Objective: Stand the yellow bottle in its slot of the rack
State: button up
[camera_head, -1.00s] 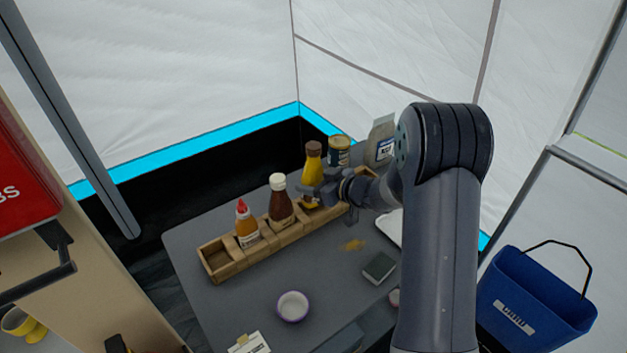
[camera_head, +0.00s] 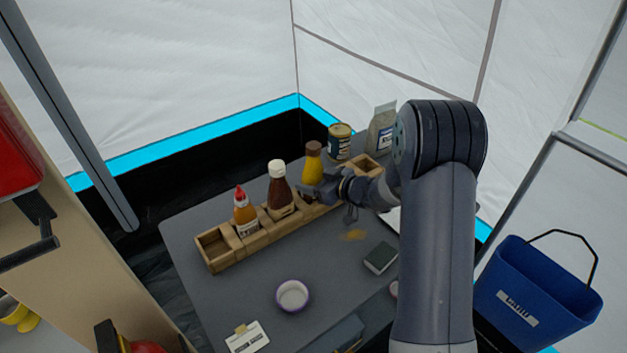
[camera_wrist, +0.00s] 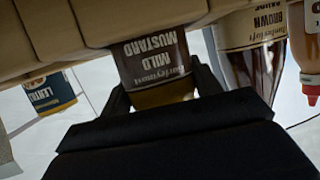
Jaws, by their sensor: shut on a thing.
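The yellow mustard bottle (camera_head: 312,172) with a brown cap is upright at the wooden rack (camera_head: 232,254), right of the brown sauce bottle. My gripper (camera_head: 318,193) is shut on its body. In the wrist view, the bottle's "Mild Mustard" label (camera_wrist: 155,58) shows upside down between the fingers of my gripper (camera_wrist: 158,95). Its lower end is hidden behind the rack's wall (camera_wrist: 60,25), so it appears down in a slot. Whether its base touches the slot floor is hidden.
The brown sauce bottle (camera_head: 279,190) and a red-capped orange bottle (camera_head: 245,214) stand in the rack. The rack's left-end and right-end slots look empty. A can (camera_head: 340,142) and a bag (camera_head: 382,130) stand behind.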

jog(key=shift+f, duration=0.35)
dwell(0.4)
jog(key=o, duration=1.4)
jog(key=shift+f, duration=0.1)
jog(key=v, duration=1)
jog(key=shift+s+d, duration=0.25)
